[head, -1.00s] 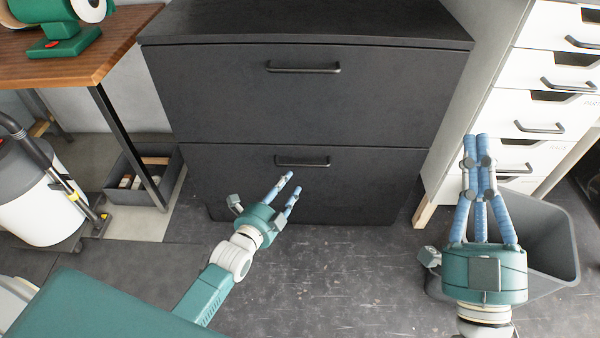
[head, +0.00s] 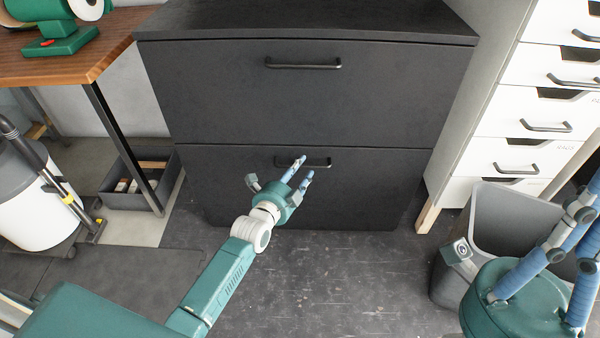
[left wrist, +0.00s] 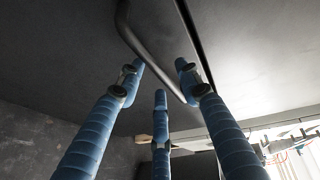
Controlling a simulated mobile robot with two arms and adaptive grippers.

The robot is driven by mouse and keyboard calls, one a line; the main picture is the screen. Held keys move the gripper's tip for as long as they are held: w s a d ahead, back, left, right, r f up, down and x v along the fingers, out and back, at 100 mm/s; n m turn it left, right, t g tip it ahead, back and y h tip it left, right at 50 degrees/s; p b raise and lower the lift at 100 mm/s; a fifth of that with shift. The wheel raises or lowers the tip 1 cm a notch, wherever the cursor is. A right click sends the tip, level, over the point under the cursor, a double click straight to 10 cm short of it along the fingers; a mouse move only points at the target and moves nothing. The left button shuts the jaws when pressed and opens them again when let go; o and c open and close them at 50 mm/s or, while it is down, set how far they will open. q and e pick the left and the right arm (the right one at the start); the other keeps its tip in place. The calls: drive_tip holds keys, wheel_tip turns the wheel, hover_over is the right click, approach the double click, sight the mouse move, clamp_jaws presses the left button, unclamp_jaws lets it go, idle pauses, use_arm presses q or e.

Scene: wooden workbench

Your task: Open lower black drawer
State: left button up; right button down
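The lower black drawer (head: 370,190) is shut in the dark cabinet, with a black bar handle (head: 322,163) near its top edge. In the left wrist view the handle (left wrist: 150,55) slants past the fingertips (left wrist: 160,80). The fingers are spread apart and not closed on the bar; I cannot tell whether they touch it. My right gripper (head: 575,240) is at the lower right, its fingertips partly cut off by the picture edge.
The upper black drawer (head: 230,100) is shut. A grey bin (head: 490,215) stands at the right, beside a white drawer unit (head: 505,125). A wooden table (head: 100,45) and a white vacuum cleaner (head: 30,205) are at the left. The floor (head: 340,280) before the cabinet is clear.

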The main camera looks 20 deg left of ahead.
use_arm(q)
drive_tip(key=shift+w, duration=0.1)
drive_tip(key=shift+c, duration=0.5)
clamp_jaws()
drive_tip(key=shift+s+d, duration=0.1)
drive_tip(key=shift+s, duration=0.1)
